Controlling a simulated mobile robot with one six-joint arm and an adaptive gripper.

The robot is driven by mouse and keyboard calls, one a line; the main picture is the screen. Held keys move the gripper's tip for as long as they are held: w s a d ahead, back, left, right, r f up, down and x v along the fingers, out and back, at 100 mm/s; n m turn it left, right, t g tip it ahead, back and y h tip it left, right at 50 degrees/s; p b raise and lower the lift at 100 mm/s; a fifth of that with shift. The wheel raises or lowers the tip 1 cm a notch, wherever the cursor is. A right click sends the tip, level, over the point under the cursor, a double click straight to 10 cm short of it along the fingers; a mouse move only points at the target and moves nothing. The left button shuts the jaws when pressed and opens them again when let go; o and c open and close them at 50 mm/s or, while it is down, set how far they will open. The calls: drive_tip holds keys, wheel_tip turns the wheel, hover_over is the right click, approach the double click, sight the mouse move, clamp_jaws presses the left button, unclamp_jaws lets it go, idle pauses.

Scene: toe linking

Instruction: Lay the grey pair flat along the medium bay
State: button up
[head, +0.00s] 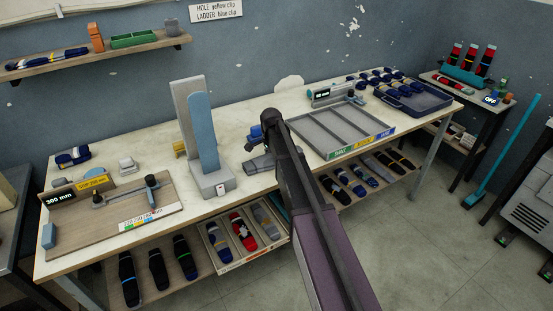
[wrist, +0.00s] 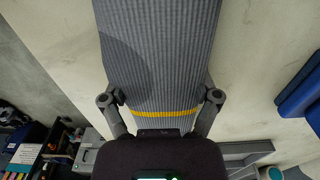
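The grey ribbed pair (wrist: 160,60) with a yellow band runs up through the middle of the wrist view, over the pale bench top. My gripper (wrist: 161,97) has its fingers spread wide, one on each side of the pair near the band; I cannot tell whether they touch it. In the head view a grey end of the pair (head: 258,164) shows beside my gripper, and my arm hides the rest. The grey tray (head: 318,129) with three long bays stands to the right, its bays looking empty.
A tall grey and blue stand (head: 212,178) is left of my gripper. A blue object (wrist: 300,90) lies beside the pair. A dark blue tray (head: 440,100) with dark pairs is at the far right. A measuring board (head: 85,225) fills the left end.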

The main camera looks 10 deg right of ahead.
drive_tip(key=c, duration=0.4)
wheel_tip(320, 180, up, 5)
drive_tip(key=p, duration=0.5)
idle(0.4)
